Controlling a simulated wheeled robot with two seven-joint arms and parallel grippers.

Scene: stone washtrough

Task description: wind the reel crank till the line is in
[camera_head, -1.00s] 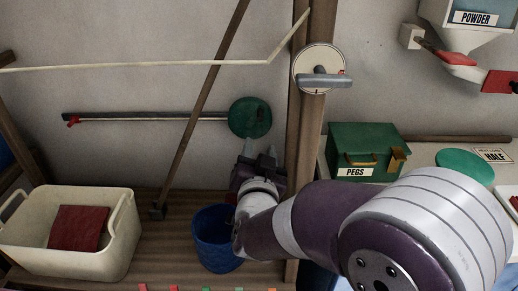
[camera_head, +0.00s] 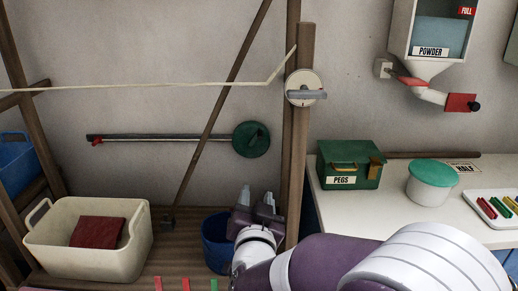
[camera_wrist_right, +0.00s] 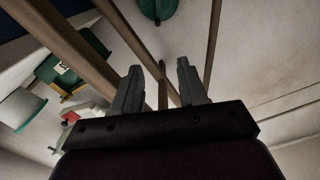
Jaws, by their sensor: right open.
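The reel (camera_head: 303,84) is a pale round disc on the upright wooden post, with a grey crank bar (camera_head: 306,95) lying level across its front. The pale line (camera_head: 150,86) runs from the left edge to the post just above the reel. My right gripper (camera_head: 258,197) is open and empty, below and left of the reel, in front of the wall and apart from the crank. In the right wrist view its two fingers (camera_wrist_right: 158,85) are spread with nothing between them. The reel is not visible there. My left gripper is not in view.
The wooden post (camera_head: 298,180) stands right of my gripper. A blue bucket (camera_head: 214,243) and a cream tub (camera_head: 95,262) with a red cloth stand at lower left. A green pegs box (camera_head: 349,151) and a lidded tub (camera_head: 431,190) stand on the white counter at right.

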